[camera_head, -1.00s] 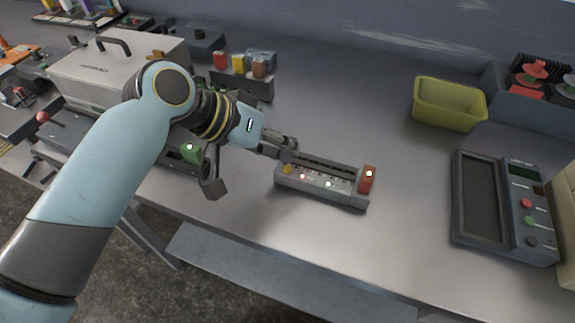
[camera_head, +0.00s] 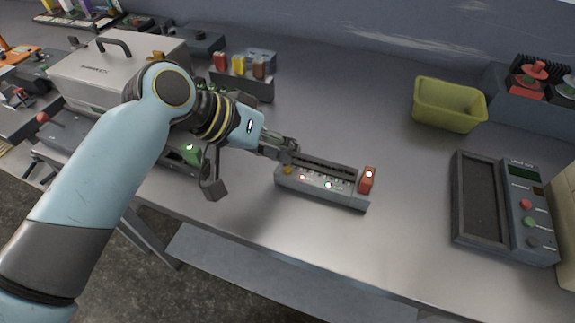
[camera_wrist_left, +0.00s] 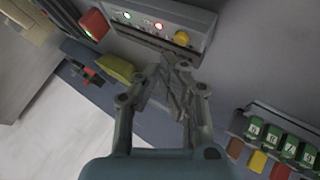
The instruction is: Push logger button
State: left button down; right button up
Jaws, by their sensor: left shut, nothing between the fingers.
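A grey logger-like box (camera_head: 345,194) lies near the bench's front, with a slotted top, small red and green lights, a yellow button (camera_head: 287,170) at its left end and a red block at its right end. In the left wrist view the box (camera_wrist_left: 205,20) is at the top, and its yellow button (camera_wrist_left: 182,38) shows just beyond my fingertips. My left gripper (camera_head: 290,152) is shut and empty, close above the button end of the box; I cannot tell whether it touches. The wrist view also shows its closed fingers (camera_wrist_left: 173,75). My right gripper is not in view.
A yellow bin (camera_head: 450,105) stands at the back right. A grey device with a screen and buttons (camera_head: 525,215) is at the right. A lidded metal case (camera_head: 85,75) and a rack of coloured blocks (camera_head: 245,85) are on the left. The middle of the bench is clear.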

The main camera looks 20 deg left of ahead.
pick_arm(q)
jog(key=shift+f, duration=0.1)
jog(key=shift+f, duration=0.3)
jog(key=shift+f, duration=0.5)
dwell(0.5)
jog(key=shift+r, duration=0.1)
jog(key=shift+r+p, duration=0.9)
jog(key=shift+p, duration=0.15)
